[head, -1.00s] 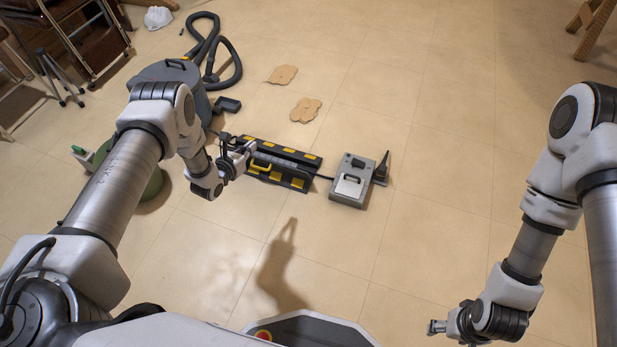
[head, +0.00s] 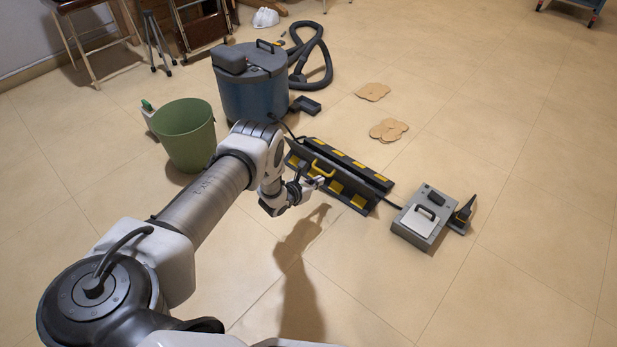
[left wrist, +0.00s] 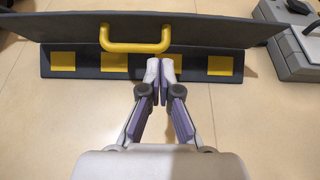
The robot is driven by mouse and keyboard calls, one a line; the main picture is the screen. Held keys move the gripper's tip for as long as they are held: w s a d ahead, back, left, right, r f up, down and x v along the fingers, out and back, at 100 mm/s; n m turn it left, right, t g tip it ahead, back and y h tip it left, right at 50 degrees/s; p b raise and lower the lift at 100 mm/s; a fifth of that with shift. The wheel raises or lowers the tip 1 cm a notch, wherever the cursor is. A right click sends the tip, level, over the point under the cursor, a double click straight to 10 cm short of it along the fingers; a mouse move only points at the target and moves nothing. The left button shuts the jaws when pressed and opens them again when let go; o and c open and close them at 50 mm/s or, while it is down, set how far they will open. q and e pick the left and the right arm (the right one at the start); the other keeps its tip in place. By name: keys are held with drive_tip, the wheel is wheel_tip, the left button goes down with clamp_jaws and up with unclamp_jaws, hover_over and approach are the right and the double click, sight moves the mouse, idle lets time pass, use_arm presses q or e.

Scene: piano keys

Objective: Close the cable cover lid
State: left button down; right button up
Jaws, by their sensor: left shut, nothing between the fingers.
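The cable cover (head: 372,180) is a long black floor piece with yellow patches. Its dark lid (head: 338,178) carries a yellow handle (head: 318,168) and stands raised along the cover. In the left wrist view the lid (left wrist: 215,30) spans the top as a flat panel, with the handle (left wrist: 135,47) facing me. The cover's yellow-patched near side (left wrist: 88,66) lies below it. My left gripper (head: 322,182) is shut and empty, on the near side of the lid by the handle. Its fingertips (left wrist: 159,74) appear just right of and below the handle. My right gripper is out of view.
A grey box (head: 422,220) with a handle stands right of the cover, joined by a cable. A blue-grey vacuum (head: 255,90) and green bin (head: 185,138) stand behind left. Brown flat pieces (head: 388,130) lie beyond. The floor in front is mostly clear.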

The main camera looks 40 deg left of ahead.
sight(333, 168)
use_arm(q)
drive_tip(key=w+b, duration=0.1)
drive_tip(key=w, duration=0.1)
drive_tip(key=w+b, duration=0.1)
drive_tip(key=w, duration=0.1)
drive_tip(key=shift+w+d+r, duration=0.15)
drive_tip(key=shift+r, duration=0.05)
drive_tip(key=shift+w+r+b, duration=0.25)
drive_tip(key=shift+w+b, duration=0.05)
drive_tip(key=shift+w, duration=0.1)
drive_tip(key=shift+r, duration=0.1)
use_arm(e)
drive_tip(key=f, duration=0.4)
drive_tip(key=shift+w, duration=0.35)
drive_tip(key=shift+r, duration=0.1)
